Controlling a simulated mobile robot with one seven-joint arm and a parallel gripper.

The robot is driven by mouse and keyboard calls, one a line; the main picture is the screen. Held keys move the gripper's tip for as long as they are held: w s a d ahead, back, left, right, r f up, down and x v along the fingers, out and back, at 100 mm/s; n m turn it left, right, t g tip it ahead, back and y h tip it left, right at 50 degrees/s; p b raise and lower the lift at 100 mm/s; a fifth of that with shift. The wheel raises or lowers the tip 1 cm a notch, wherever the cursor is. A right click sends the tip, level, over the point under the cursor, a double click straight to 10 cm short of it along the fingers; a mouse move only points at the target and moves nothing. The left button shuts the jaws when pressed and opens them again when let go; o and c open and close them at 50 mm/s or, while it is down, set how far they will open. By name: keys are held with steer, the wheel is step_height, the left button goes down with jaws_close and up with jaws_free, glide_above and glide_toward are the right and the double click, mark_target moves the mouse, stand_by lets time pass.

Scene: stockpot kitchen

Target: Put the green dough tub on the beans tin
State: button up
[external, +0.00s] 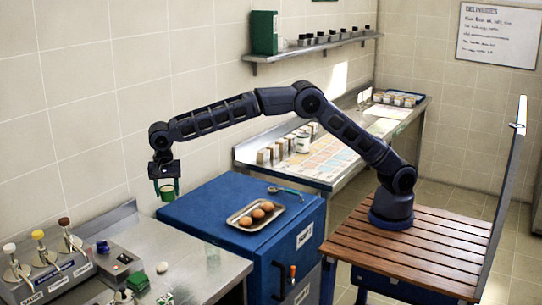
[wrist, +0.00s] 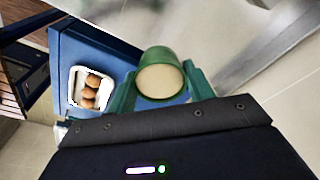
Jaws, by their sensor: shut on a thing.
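The green dough tub (external: 168,193) is held in my gripper (external: 167,187) in the external view. It hangs in the air by the left edge of the blue cabinet. In the wrist view the tub (wrist: 161,77) sits between the two green fingers of my gripper (wrist: 160,90), with its pale round end facing the camera. A white tin with a dark label (external: 303,142) stands on the back counter, well to the right of my gripper. It may be the beans tin, but its label is too small to read.
A tray of brown eggs (external: 256,214) and a spoon (external: 285,190) lie on the blue cabinet (external: 213,208). Sauce dispensers (external: 42,262) and small items crowd the left steel counter (external: 200,270). Small boxes (external: 275,152) line the back counter; a shelf (external: 310,47) hangs above.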

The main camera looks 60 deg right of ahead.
steer(key=w+d+m, duration=0.2)
steer(key=w+d, duration=0.7)
steer(key=d, duration=0.5)
steer(key=w+d+m, duration=0.2)
steer(key=w+d, duration=0.6)
steer(key=d, duration=0.5)
steer(key=w+d+m+g, duration=0.1)
steer(key=w+d+m, duration=0.15)
steer(key=d, duration=1.15)
steer(key=w+d+m, duration=0.2)
steer(key=w+d, duration=0.2)
steer(key=d, duration=1)
step_height(320, 180, up, 10)
steer(key=r+m+g, duration=0.1)
steer(key=m, duration=1.1)
glide_above(304, 134)
steer(key=f, duration=1.9)
steer(key=shift+w+a+f, duration=0.15)
steer(key=shift+a+f, duration=0.2)
